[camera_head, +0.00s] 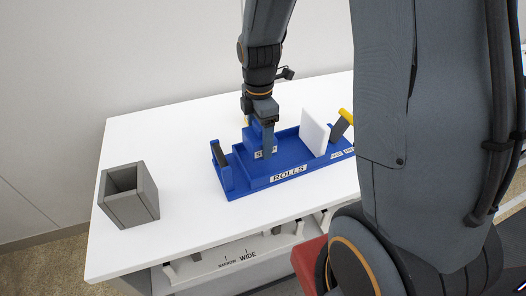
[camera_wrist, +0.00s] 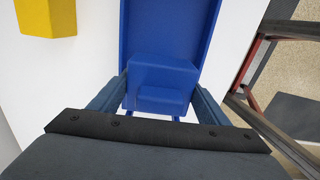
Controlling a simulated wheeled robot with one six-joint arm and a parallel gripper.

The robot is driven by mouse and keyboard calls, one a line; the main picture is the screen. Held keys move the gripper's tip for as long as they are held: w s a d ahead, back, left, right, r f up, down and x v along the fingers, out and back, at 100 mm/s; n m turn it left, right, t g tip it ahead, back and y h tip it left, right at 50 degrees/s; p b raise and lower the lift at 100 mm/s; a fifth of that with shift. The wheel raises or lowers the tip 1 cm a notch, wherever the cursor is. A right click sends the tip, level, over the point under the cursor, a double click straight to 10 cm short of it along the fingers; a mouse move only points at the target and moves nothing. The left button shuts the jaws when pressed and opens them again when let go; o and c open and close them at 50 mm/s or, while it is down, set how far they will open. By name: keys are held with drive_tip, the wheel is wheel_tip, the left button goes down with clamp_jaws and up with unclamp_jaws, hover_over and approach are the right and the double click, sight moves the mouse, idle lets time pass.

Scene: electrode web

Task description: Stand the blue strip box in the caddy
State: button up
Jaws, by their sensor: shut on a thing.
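The blue caddy (camera_head: 287,178) lies on the white table, with a "ROLLS" label on its front and another label partly hidden by my gripper. My gripper (camera_head: 268,150) points down at the left-middle part of the caddy. In the wrist view my gripper (camera_wrist: 160,105) is shut on the blue strip box (camera_wrist: 162,75), which sits between the two fingers. Blue caddy surface (camera_wrist: 165,22) shows beyond it. In the head view the box blends with the blue caddy, and whether its base touches the caddy floor cannot be told.
A grey open-topped bin (camera_head: 130,197) stands at the table's left. The caddy also holds a white block (camera_head: 314,132), a yellow-topped dark item (camera_head: 341,125) and a black piece (camera_head: 219,154) at its left end. A yellow block (camera_wrist: 46,17) shows in the wrist view. The table (camera_head: 180,140) between bin and caddy is clear.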

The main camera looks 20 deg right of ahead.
drive_tip(key=shift+f+p, duration=0.45)
drive_tip(key=shift+f, duration=2.7)
drive_tip(key=shift+f, duration=0.15)
drive_tip(key=o, duration=1.1)
drive_tip(key=shift+c, duration=0.2)
